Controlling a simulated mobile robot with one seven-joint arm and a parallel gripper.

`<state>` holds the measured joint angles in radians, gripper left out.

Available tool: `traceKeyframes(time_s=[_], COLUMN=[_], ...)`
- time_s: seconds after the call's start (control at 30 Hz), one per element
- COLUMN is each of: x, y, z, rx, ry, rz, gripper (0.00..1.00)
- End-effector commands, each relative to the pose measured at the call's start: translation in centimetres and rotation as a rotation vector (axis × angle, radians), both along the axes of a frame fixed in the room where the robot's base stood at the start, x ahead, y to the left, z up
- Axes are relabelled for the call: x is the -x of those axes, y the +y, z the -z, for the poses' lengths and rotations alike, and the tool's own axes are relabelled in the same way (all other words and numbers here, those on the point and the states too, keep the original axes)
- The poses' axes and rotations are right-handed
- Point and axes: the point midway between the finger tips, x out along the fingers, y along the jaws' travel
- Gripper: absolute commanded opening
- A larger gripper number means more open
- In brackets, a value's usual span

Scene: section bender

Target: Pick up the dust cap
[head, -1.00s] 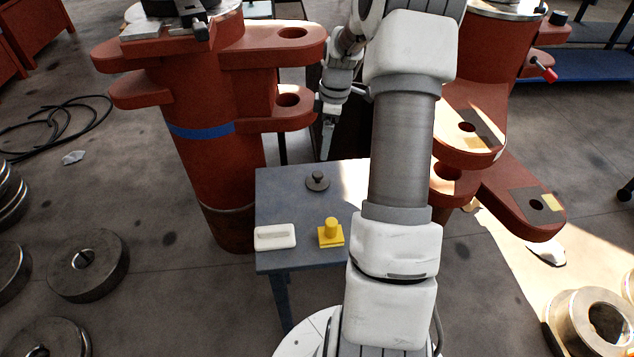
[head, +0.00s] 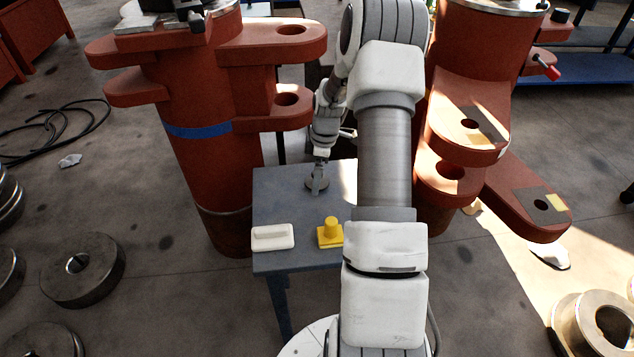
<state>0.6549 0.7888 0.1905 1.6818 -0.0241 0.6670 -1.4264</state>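A dark grey round cap with a knob (head: 310,186), which looks like the dust cap, lies flat near the far edge of the small blue-grey table (head: 285,207). My gripper (head: 316,187) points down at its middle, and the fingertips are low over the cap at its knob. The gripper hides the knob and part of the disc. The fingers are too small here to tell whether they are apart or closed on the knob. The cap appears to rest on the tabletop.
A yellow block with a round knob (head: 330,234) and a white rectangular piece with a raised grip (head: 272,237) lie near the table's front edge. Large red machine columns stand left (head: 200,160) and right (head: 470,100) of the table. My arm covers the table's right part.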

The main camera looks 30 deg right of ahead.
Motion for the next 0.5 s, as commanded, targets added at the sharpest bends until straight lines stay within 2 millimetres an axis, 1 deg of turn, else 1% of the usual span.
traceKeyframes(time_s=[0.17, 0.2, 0.37, 0.5], x=[-0.07, -0.07, -0.06, -0.06], y=[-0.03, -0.03, -0.04, -0.04], z=[-0.04, -0.04, -0.06, -0.07], rx=[0.001, 0.001, 0.001, 0.001], ry=[-0.002, -0.002, -0.002, -0.002], rz=[0.0, 0.0, 0.0, 0.0], gripper=[1.0, 0.96, 0.68, 0.42])
